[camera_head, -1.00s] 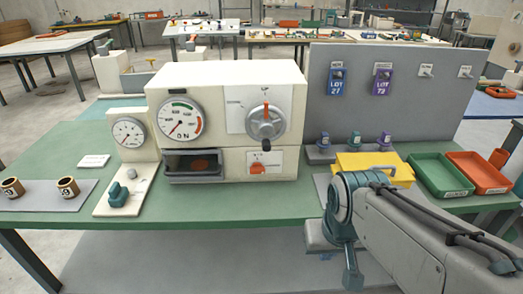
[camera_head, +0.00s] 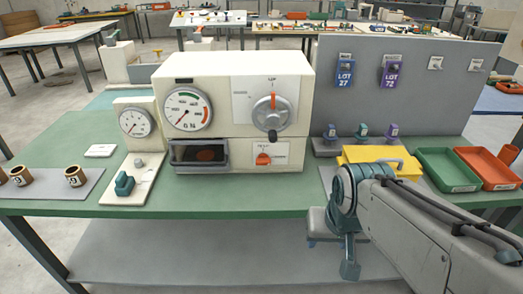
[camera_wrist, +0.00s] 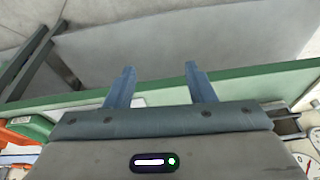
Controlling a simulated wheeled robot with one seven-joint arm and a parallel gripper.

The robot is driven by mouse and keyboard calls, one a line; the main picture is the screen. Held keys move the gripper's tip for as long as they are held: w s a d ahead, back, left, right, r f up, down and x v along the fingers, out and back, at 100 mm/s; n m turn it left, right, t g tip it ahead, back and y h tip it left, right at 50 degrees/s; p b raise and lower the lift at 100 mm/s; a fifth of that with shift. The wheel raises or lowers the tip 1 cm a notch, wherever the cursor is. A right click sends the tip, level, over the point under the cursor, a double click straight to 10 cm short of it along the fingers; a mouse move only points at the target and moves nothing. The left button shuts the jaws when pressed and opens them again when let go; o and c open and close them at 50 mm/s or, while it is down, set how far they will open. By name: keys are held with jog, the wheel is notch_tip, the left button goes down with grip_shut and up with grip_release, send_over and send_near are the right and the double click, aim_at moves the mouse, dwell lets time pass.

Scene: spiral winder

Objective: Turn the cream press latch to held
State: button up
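The cream press (camera_head: 235,85) stands on the green table. On its lower right front is a small orange latch knob (camera_head: 263,159) beside a printed label too small to read. Above it is a large grey dial (camera_head: 271,115) with an orange pointer standing upright and a dark handle knob at its bottom. My gripper (camera_wrist: 160,82) is open in the wrist view, with two blue fingers apart and nothing between them.
Left of the press are a gauge (camera_head: 136,123), a teal-handled lever (camera_head: 124,184) and brown cups (camera_head: 75,177). To the right are a yellow box (camera_head: 378,157), a green tray (camera_head: 447,168) and an orange tray (camera_head: 488,168). The table front before the press is clear.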

jog(key=shift+o, duration=1.2)
jog(key=w+a+f+m+t+y+b, duration=0.1)
jog(key=w+a+f+m+t+b, duration=0.1)
jog(key=w+a+f+m+b, duration=0.2)
jog(key=shift+w+m+t+b, duration=0.45)
jog(key=shift+w+m, duration=0.25)
jog(key=shift+w, duration=0.55)
jog(key=m+t+h+b, duration=0.1)
jog(key=m+t+b, duration=1.4)
jog(key=m, duration=1.5)
send_near(263, 163)
jog(key=w+r+g+b, duration=0.1)
jog(key=w, duration=0.2)
jog(key=w+g+b, duration=0.1)
jog(key=w, duration=0.2)
jog(key=w+r+g+b, duration=0.1)
jog(key=w, duration=0.2)
jog(key=shift+r, duration=0.3)
jog(key=c, duration=1)
